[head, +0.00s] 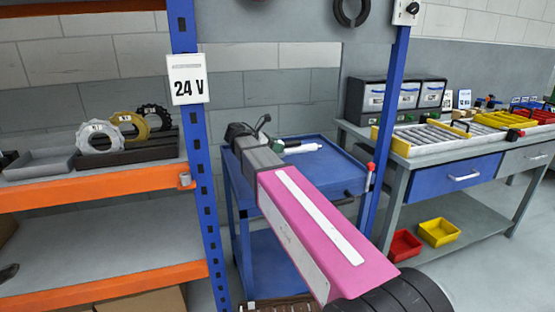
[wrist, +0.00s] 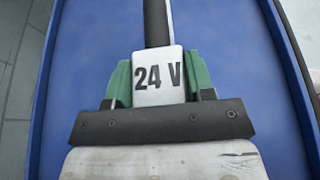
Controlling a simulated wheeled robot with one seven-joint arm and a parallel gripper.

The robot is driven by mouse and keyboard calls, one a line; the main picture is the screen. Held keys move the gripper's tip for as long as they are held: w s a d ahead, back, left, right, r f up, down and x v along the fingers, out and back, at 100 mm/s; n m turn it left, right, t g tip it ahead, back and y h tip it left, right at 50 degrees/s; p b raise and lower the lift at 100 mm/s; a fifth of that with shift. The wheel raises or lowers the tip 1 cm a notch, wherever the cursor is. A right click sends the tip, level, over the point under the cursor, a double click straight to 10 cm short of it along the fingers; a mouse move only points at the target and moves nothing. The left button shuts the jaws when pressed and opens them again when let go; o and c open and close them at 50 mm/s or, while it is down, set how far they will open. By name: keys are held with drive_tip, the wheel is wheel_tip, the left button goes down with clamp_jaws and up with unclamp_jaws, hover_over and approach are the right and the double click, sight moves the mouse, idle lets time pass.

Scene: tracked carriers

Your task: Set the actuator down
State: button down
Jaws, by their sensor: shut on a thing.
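The actuator (wrist: 158,92) is a white block marked 24 V with a dark rod running away from it, seen in the wrist view. My gripper (wrist: 158,76) is shut on it, with a green finger on either side of the block. Below it in the wrist view is the blue top of a cart (head: 318,150), also seen in the head view (wrist: 90,40). In the head view my pink arm reaches over the cart and hides part of its top. I cannot tell whether the actuator touches the cart top.
A blue post with a 24 V sign (head: 187,79) stands left of the cart, at an orange-edged shelf (head: 100,186) holding gears and a grey tray. A workbench (head: 440,150) with trays and bins stands at the right. The visible cart top around the actuator is bare.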

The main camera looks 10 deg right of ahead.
drive_tip(key=shift+f, duration=2.7)
drive_tip(key=shift+f, duration=0.15)
drive_tip(key=shift+c, duration=2.4)
unclamp_jaws()
drive_tip(key=v, duration=0.7)
drive_tip(key=shift+s+a+r, duration=0.15)
drive_tip(key=shift+a+r, duration=0.05)
